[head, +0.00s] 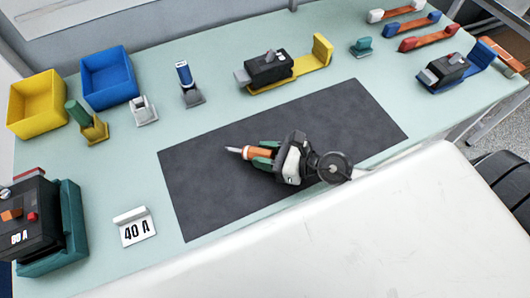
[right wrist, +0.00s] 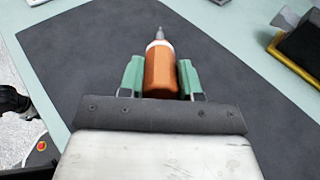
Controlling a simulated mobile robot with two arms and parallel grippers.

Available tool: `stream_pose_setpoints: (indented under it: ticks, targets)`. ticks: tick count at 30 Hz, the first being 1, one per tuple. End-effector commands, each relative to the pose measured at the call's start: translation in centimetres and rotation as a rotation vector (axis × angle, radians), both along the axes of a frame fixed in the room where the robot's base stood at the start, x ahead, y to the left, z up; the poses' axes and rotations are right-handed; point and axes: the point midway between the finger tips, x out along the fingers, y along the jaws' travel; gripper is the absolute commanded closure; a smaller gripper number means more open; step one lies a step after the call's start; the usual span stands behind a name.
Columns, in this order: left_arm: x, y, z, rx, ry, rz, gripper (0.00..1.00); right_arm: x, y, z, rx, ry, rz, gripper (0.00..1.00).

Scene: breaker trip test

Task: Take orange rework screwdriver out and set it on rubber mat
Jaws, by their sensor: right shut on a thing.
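The orange screwdriver (head: 256,153) has an orange handle, a pale collar and a grey tip that points left in the head view. My right gripper (head: 265,155) is shut on its handle, over the dark rubber mat (head: 210,195). In the right wrist view the orange handle (right wrist: 159,70) sits between the two green fingers of the gripper (right wrist: 160,80), with the tip pointing away. I cannot tell whether the screwdriver touches the mat (right wrist: 80,60). My left gripper does not show.
Yellow (head: 38,103) and blue (head: 108,77) bins stand at the back left. A "40 A" card (head: 135,228) and a dark breaker unit (head: 32,222) are left of the mat. A breaker on a yellow holder (head: 268,68) stands behind it. Much of the mat is bare.

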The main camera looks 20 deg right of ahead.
Motion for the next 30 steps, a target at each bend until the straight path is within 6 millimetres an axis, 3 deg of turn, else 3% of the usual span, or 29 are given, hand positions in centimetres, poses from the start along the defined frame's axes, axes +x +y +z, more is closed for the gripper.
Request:
stream_pose_setpoints:
  ticks: [5, 6, 11, 22, 30]
  targets:
    - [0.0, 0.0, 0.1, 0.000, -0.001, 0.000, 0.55, 0.0, 0.0, 0.1, 0.001, -0.001, 0.000, 0.91]
    - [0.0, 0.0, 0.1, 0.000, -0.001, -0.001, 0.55, 0.0, 0.0, 0.1, 0.001, -0.001, 0.000, 0.61]
    - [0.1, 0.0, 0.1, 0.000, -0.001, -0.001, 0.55, 0.0, 0.0, 0.1, 0.000, 0.000, 0.000, 0.37]
    - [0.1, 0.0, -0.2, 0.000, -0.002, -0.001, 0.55, -0.4, -0.5, 0.0, -0.001, 0.001, 0.000, 0.37]
    - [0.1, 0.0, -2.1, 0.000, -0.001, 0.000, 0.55, -3.9, -4.0, 1.0, -0.005, 0.004, 0.003, 0.37]
